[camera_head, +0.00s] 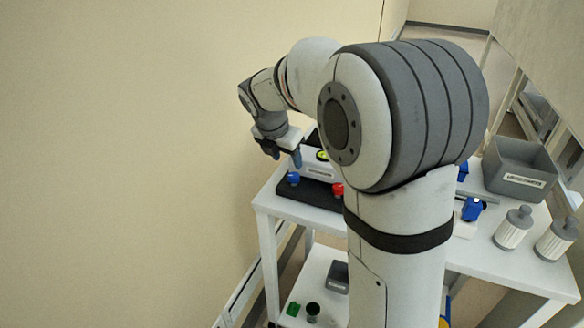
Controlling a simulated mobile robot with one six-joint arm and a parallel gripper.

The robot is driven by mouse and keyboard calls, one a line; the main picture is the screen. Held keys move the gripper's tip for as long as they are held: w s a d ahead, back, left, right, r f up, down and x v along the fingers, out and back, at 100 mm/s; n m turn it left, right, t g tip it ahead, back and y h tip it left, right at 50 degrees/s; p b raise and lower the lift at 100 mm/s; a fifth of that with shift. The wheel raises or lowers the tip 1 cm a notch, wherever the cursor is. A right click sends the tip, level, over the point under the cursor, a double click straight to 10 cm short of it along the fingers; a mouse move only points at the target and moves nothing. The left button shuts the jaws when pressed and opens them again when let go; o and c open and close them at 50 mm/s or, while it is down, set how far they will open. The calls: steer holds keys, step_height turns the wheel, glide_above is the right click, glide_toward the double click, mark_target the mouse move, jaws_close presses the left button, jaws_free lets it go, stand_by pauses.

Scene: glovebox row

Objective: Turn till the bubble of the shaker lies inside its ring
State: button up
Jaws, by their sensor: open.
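The shaker (318,172) is a pale block on a dark base (313,193) at the left end of the white table. A round yellow-green bubble level (322,155) shows on its top; the bubble and its ring are too small to tell apart. A blue knob (293,178) and a red knob (337,189) are at its front. My gripper (286,156) is open, with blue fingertips, just above and left of the shaker's left end. I cannot tell whether it touches the shaker. My arm hides the shaker's right part.
The white table (480,262) carries a grey bin (518,168), a blue item (472,209) and two ribbed canisters (513,229) and (557,238) on the right. A lower shelf holds a small dark bin (338,277) and a green item (293,309). A beige wall (120,150) stands left.

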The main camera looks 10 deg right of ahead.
mark_target(293, 175)
steer(key=x, duration=0.7)
steer(key=shift+f, duration=0.15)
steer(key=shift+c, duration=0.2)
steer(key=c, duration=0.9)
steer(key=shift+c, duration=0.2)
steer(key=m+g+p, duration=0.1)
steer(key=m+p, duration=0.1)
steer(key=m, duration=0.1)
steer(key=shift+w+a+m+h, duration=0.1)
steer(key=shift+w+m+h, duration=0.05)
steer(key=shift+m+h, duration=0.25)
steer(key=m+g+p, duration=0.1)
steer(key=m+p, duration=0.1)
steer(key=m, duration=0.1)
steer(key=shift+w+m+g, duration=0.15)
steer(key=shift+m+g, duration=0.15)
steer(key=shift+g, duration=0.1)
steer(key=m+p, duration=0.1)
steer(key=m, duration=0.1)
steer(key=m+g+p, duration=0.1)
steer(key=m, duration=0.1)
steer(key=shift+w+m+g+p, duration=0.15)
steer(key=shift+m+g+p, duration=0.15)
steer(key=shift+p, duration=0.05)
steer(key=shift+w+m+g+y+p, duration=0.1)
steer(key=shift+m+g+y+p, duration=0.4)
steer(key=shift+m, duration=1.3)
